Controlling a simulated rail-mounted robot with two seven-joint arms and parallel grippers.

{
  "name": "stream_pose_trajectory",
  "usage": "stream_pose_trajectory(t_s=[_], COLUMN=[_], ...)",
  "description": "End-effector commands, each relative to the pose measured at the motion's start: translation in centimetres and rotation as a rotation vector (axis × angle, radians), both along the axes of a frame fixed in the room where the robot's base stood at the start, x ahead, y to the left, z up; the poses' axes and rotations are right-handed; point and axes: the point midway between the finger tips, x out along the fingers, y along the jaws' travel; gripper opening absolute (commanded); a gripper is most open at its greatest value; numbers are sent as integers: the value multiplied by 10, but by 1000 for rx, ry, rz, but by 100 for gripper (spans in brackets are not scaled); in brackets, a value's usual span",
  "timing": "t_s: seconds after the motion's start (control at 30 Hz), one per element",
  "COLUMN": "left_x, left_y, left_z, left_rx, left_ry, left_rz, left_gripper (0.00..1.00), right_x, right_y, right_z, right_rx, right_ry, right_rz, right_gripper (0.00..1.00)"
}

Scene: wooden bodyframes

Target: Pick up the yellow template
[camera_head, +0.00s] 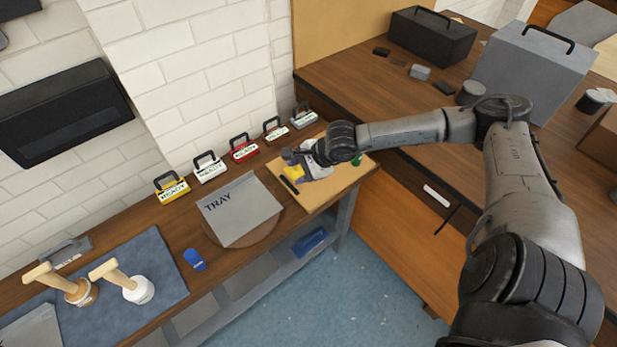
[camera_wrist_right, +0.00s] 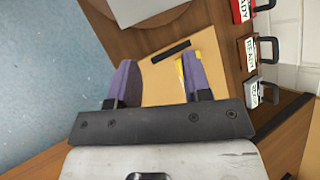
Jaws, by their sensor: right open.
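The yellow template (camera_head: 294,173) lies on the light wooden board (camera_head: 318,197) at the right end of the workbench. My right gripper (camera_head: 291,164) is above that board, close over the template, and hides part of it. In the right wrist view, the gripper (camera_wrist_right: 158,78) is open with its two purple fingers apart. A strip of the yellow template (camera_wrist_right: 180,69) shows beside one finger, mostly hidden behind it. Nothing is visible held between the fingers; whether a finger touches the template cannot be told. My left gripper is not in view.
A black bar (camera_head: 289,185) lies on the board beside the template, and a green item (camera_head: 357,160) is near its right edge. A grey tray (camera_head: 240,209) is to the left. Several labelled, handled blocks line the wall, including a red one (camera_head: 244,150).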

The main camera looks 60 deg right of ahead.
Motion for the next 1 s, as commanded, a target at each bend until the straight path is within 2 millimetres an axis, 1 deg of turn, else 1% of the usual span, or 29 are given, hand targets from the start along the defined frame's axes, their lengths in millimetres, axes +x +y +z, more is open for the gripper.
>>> stream_pose_trajectory(t_s=[0.03,0.1,0.2,0.3,0.43,0.7,0.83,1.0], left_x=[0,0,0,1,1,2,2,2], left_y=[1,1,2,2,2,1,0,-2], left_z=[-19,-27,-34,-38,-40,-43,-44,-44], left_rx=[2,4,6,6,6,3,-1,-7], left_ry=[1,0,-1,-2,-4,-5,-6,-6], left_rz=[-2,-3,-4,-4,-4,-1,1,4], left_gripper=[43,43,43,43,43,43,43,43], right_x=[1,-1,-3,-3,4,27,34,38], right_y=[-29,-59,-90,-108,-118,-127,-130,-131], right_z=[-11,-10,-6,-6,-17,-53,-65,-71], right_rx=[-126,-264,-402,-475,-506,-505,-506,-506], right_ry=[12,34,57,71,77,77,78,78], right_rz=[-3,-8,-21,-30,-36,-36,-35,-34], right_gripper=[45,45,45,45,45,45,45,45])
